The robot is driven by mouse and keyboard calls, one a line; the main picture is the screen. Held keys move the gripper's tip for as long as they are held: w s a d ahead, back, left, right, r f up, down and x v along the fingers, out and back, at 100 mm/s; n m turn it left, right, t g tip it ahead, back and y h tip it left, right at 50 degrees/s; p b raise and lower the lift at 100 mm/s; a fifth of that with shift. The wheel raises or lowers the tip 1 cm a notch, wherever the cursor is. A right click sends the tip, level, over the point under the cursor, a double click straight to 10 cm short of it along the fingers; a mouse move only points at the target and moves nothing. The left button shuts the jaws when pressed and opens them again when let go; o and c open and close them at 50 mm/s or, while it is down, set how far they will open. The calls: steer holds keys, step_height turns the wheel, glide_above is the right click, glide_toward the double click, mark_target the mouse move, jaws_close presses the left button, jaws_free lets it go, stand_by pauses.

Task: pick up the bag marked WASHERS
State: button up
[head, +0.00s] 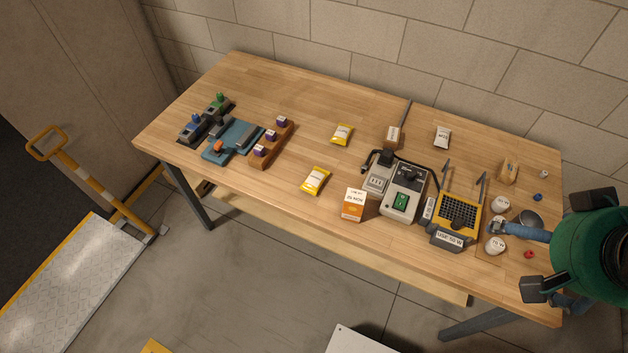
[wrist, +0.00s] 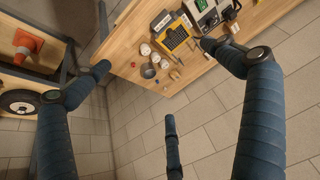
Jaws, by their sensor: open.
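Three small bags lie on the wooden table (head: 285,95) in the head view. One yellow bag (head: 341,134) lies at the middle back, and another yellow bag (head: 315,180) lies nearer the front edge. A white bag (head: 442,137) lies farther right, near the back edge. Their print is too small for me to tell which is marked WASHERS. My gripper (head: 535,258), with blue fingers, is over the table's right end, well to the right of all three bags. In the wrist view my gripper (wrist: 160,85) has its fingers spread with nothing between them. No bag shows clearly there.
A grey machine (head: 403,190), an orange-and-white box (head: 354,204) and a yellow device (head: 458,214) stand between the yellow bags and my gripper. White jars (head: 500,205) and a metal cup (head: 530,219) are beside my fingers. The table's back left is clear.

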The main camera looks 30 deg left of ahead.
steer(key=shift+w, duration=0.1)
steer(key=shift+c, duration=0.3)
steer(key=w+a+f+g+y, duration=0.1)
steer(key=w+a+f, duration=0.2)
steer(key=w+a, duration=0.7)
steer(key=w+a+f+g+y, duration=0.1)
steer(key=w+a+f+g, duration=0.15)
steer(key=w+a, duration=0.7)
steer(key=w+a+f+g, duration=0.1)
steer(key=w+a+f, duration=0.1)
steer(key=a+f, duration=0.9)
steer(key=w+a+f+g, duration=0.1)
steer(key=a+f, duration=1)
steer(key=a, duration=0.5)
steer(key=shift+w+m+h+b, duration=0.35)
steer(key=shift+m+h+b, duration=0.05)
steer(key=shift+f, duration=0.1)
